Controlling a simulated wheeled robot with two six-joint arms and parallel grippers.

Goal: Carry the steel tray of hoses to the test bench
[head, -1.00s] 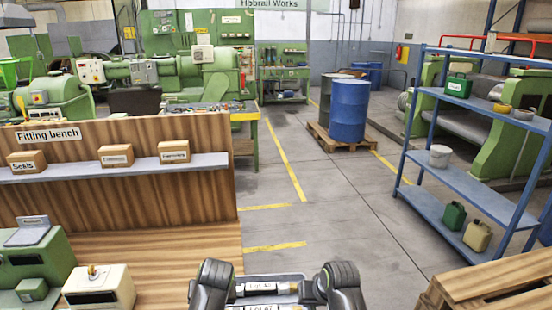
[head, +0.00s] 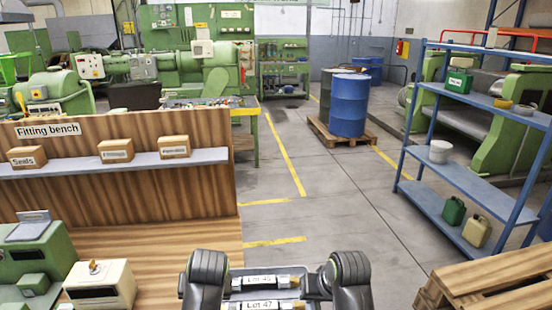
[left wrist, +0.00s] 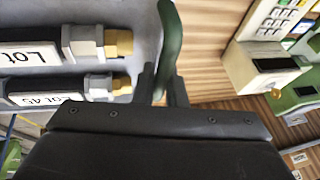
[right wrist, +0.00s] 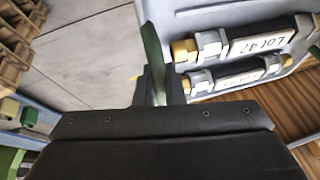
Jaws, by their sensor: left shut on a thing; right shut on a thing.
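The steel tray (head: 238,271) is at the bottom middle of the head view, between my two grippers. It holds hoses with brass ends, labelled Lot 45 (head: 264,281) and Lot 47 (head: 262,305). The left wrist view shows my left gripper (left wrist: 164,84) shut on a green handle (left wrist: 171,40) at one end of the tray. The right wrist view shows my right gripper (right wrist: 153,84) shut on the green handle (right wrist: 151,48) at the other end. In the head view my wrists hide both handles. No label naming a test bench is readable.
The wooden fitting bench (head: 150,245) stands at left, with a cream device (head: 98,287) and a green device (head: 38,255). A blue shelf rack (head: 470,180) and a wooden pallet (head: 490,282) are at right. Blue drums (head: 348,105) stand ahead. Marked floor between is clear.

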